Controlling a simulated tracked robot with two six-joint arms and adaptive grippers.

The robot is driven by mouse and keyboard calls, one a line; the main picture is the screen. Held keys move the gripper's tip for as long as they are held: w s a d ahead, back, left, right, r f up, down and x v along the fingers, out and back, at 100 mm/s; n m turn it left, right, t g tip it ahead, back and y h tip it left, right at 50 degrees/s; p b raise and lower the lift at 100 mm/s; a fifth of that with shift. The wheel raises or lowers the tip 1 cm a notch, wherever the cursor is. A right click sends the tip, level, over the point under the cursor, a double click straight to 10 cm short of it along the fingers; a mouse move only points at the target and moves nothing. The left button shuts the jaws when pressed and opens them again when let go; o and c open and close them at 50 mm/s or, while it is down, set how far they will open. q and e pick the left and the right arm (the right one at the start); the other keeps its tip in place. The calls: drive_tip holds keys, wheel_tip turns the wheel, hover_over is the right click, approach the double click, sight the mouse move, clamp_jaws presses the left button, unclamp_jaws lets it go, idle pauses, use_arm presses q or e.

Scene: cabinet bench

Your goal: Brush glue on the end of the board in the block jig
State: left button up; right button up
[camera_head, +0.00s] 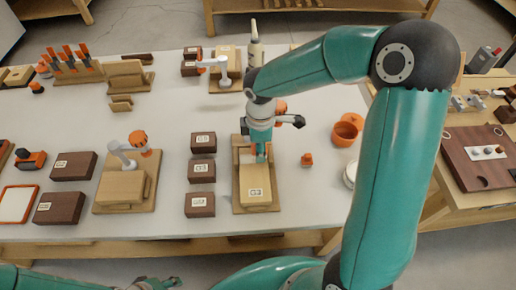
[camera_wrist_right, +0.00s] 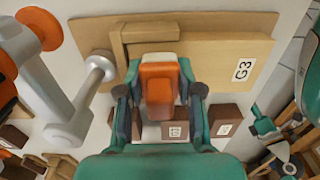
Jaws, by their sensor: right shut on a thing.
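The block jig (camera_head: 240,207) is a pale wooden base in the middle of the bench in the head view. A pale board (camera_head: 256,187) marked G3 lies in it, and the board also shows in the right wrist view (camera_wrist_right: 215,58). My right gripper (camera_head: 261,155) is over the board's far end, shut on an orange-handled tool (camera_wrist_right: 158,85), apparently the glue brush. The brush tip is hidden, so I cannot tell whether it touches the board. My left gripper (camera_head: 152,283) is at the bottom edge, partly cut off; its jaw state is unclear.
A grey clamp with an orange knob (camera_wrist_right: 40,29) stands close beside the gripper. Dark labelled blocks (camera_head: 202,173) line the jig's left. Orange pots (camera_head: 346,132) and a small orange piece (camera_head: 307,159) lie to the right. Another jig (camera_head: 121,188) stands left.

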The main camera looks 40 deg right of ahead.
drive_tip(key=shift+r+p, duration=1.6)
drive_tip(key=shift+r, duration=0.75)
drive_tip(key=shift+f, duration=0.1)
